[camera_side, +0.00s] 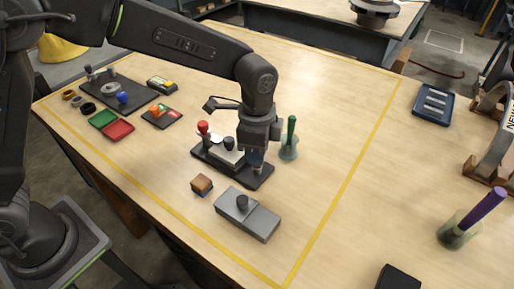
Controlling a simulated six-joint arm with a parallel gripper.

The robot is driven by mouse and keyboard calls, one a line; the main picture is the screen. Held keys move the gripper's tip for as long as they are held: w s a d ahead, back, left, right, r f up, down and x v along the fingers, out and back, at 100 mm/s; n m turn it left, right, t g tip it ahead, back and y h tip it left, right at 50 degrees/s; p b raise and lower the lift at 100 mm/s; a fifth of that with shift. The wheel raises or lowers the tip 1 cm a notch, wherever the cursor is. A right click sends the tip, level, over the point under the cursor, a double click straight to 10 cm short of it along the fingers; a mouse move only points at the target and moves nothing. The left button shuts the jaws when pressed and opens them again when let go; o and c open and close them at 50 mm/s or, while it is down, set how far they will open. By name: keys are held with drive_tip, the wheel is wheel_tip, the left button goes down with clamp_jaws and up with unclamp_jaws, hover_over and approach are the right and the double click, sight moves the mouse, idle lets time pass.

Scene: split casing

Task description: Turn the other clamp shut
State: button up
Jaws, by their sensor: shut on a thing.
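A dark fixture plate (208,157) lies near the middle of the table and bears a light grey casing (226,155) with a dark knob on top. One clamp with a red handle (203,127) stands at the plate's left end. My gripper (256,168) points down over the plate's right end, where the other clamp is. It is shut on that clamp, which is mostly hidden by the fingers. How far this clamp is turned cannot be told.
A green-handled tool in a holder (289,142) stands close right of my gripper. Trays (117,130) are at left. The table's right side inside the yellow line is clear.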

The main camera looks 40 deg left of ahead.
drive_tip(key=n, duration=1.1)
drive_tip(key=shift+n, duration=0.5)
drive_tip(key=o, duration=0.9)
drive_tip(key=shift+r, duration=0.1)
wheel_tip(320, 180, up, 14)
drive_tip(key=shift+f, duration=0.15)
drive_tip(key=shift+s, duration=0.1)
